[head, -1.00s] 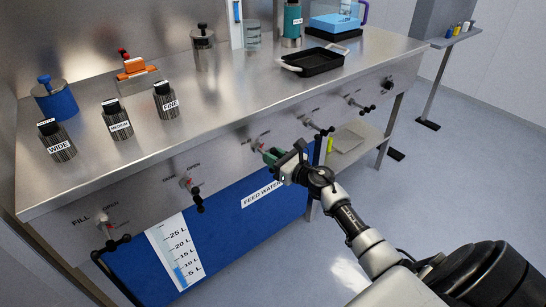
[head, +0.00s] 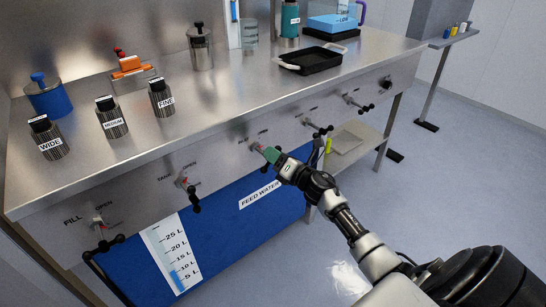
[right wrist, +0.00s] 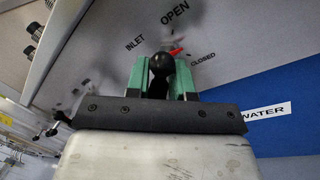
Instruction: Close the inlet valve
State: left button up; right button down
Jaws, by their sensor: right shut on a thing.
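The inlet valve is on the bench's front panel, with a small reddish part showing in the head view (head: 257,147). In the right wrist view its black ball-ended handle (right wrist: 162,63) sits between the green fingers of my right gripper (right wrist: 162,78), which is shut on it. The right gripper also shows in the head view (head: 268,153), hiding most of the valve. A red pointer (right wrist: 177,52) beside the handle lies on the side of the CLOSED label (right wrist: 203,57), below the OPEN label (right wrist: 175,13). The INLET label (right wrist: 134,43) is left of it. My left gripper is out of view.
Similar valves line the panel, including the FILL valve (head: 103,238) and one under TANK/OPEN (head: 186,182). The blue FEED WATER tank (head: 235,235) is below. Floor at right is clear.

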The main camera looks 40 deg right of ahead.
jog(key=m, duration=0.3)
jog(key=shift+f+t+h, duration=0.15)
jog(key=shift+t+h, duration=0.15)
jog(key=m+h, duration=0.1)
jog(key=m, duration=0.3)
jog(key=shift+d+f, duration=0.15)
jog(key=shift+f+m+t+h+p, duration=0.15)
jog(key=shift+m+t+h+p, duration=0.3)
jog(key=shift+m, duration=1.35)
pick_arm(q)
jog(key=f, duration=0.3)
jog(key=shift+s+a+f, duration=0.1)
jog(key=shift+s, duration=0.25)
pick_arm(e)
jog(key=shift+h, duration=0.25)
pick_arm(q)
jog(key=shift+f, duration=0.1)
pick_arm(e)
jog(key=shift+m, duration=0.3)
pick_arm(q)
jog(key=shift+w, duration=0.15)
pick_arm(e)
jog(key=c, duration=1.1)
grip_release()
jog(key=shift+c, duration=0.2)
